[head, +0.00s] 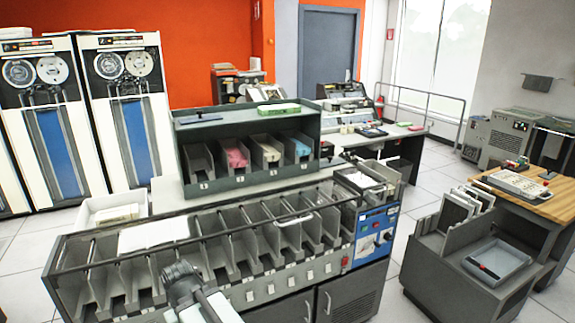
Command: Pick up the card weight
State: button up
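I cannot tell for sure which thing is the card weight. A small dark bar with a red end (484,270) lies in a shallow grey tray (508,256) on the low cart at the right. Another small dark flat piece (199,118) lies on top of the green cabinet (240,122). My gripper (180,278) is at the bottom, left of centre, in front of the card sorter's pockets. It is seen from behind, and its fingertips are hidden. It is well apart from the cart and below the cabinet top.
The long grey card sorter (275,288) with open pockets fills the front. Cabinet bays hold coloured card decks, including a pink one (235,155). A wooden-topped table (545,195) stands behind the cart (440,265). Tiled floor (425,195) is open between sorter and cart.

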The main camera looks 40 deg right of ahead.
aim_at(331, 163)
jog(key=u, duration=2.1)
jog(key=k, duration=2.35)
jog(key=z, duration=2.6)
jog(key=i, duration=1)
jog(key=u, duration=0.05)
